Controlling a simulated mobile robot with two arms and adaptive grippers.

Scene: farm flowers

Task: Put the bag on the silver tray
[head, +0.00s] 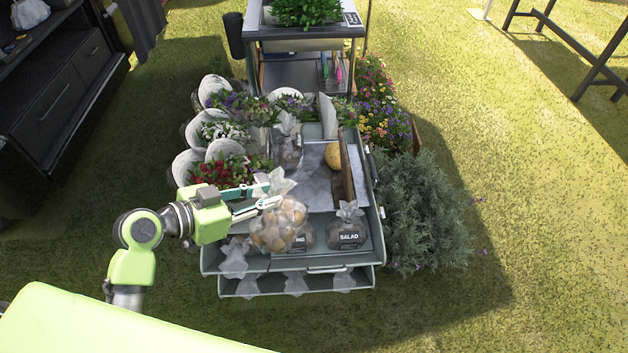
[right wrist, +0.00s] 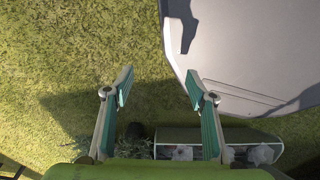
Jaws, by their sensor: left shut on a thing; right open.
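A clear bag of round tan-brown produce (head: 278,228) hangs from my left gripper (head: 272,194) in the head view. The gripper is shut on the bag's gathered top and holds it over the front part of the cart. A flat silver-grey tray (head: 318,192) lies in the cart, behind and to the right of the held bag. My right gripper (right wrist: 160,88) is open and empty in the right wrist view, with grass beyond its fingers. It does not show in the head view.
A dark bag labelled SALAD (head: 347,234) and other bags stand in the cart's front bin. A potato-like item (head: 332,156) and an upright brown board (head: 347,172) are at the tray's right side. Another bag (head: 288,145) stands behind.

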